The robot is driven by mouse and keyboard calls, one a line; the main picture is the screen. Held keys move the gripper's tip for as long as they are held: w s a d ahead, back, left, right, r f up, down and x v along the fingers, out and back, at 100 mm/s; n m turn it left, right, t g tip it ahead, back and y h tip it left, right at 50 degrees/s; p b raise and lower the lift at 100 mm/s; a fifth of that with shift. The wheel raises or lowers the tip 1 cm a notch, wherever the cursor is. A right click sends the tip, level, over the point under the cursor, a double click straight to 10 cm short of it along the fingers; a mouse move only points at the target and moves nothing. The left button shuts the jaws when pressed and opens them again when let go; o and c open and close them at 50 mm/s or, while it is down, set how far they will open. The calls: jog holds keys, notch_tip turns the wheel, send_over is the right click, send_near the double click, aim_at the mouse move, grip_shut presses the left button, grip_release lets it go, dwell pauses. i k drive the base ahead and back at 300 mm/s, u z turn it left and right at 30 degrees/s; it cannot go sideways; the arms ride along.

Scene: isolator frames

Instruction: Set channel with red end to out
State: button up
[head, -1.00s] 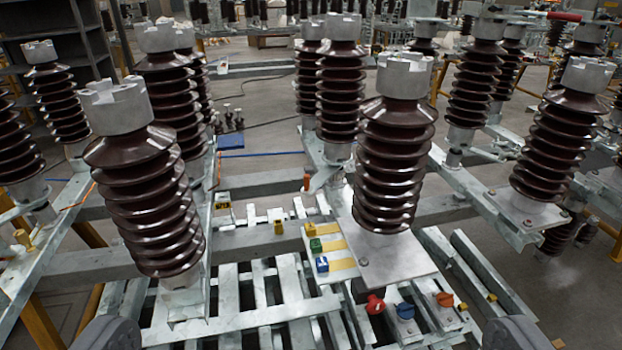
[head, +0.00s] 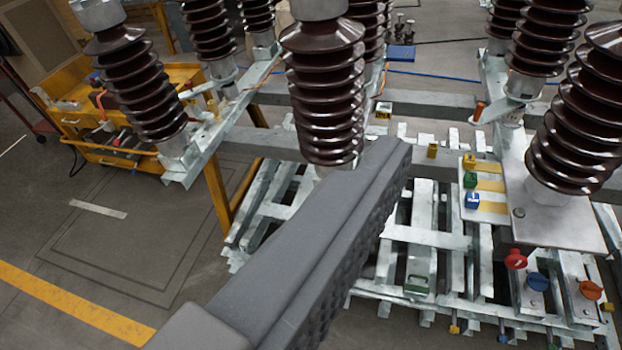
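A red knob-like end piece (head: 515,259) shows at the lower right, at the near end of the metal channels below the plate. A blue one (head: 537,282) and an orange one (head: 590,290) sit to its right. I cannot tell the red one's setting. Yellow (head: 468,161), green (head: 470,180) and blue (head: 472,200) blocks stand beside yellow strips, behind the red piece. A large grey part with a ribbed side, mine, crosses the middle foreground, left of the red piece and apart from it in the picture. My fingertips cannot be made out as a pair.
Dark ribbed insulators (head: 325,90) stand on the metal frame around the work area. A metal plate (head: 560,235) carries one at the right. A yellow cart (head: 110,150) stands at the left. The floor (head: 90,250) at lower left is open, with a yellow line.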

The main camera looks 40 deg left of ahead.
aim_at(306, 187)
jog(key=u, duration=2.25)
jog(key=k, duration=1)
jog(key=z, duration=1.1)
jog(key=i, duration=0.6)
jog(key=z, duration=0.1)
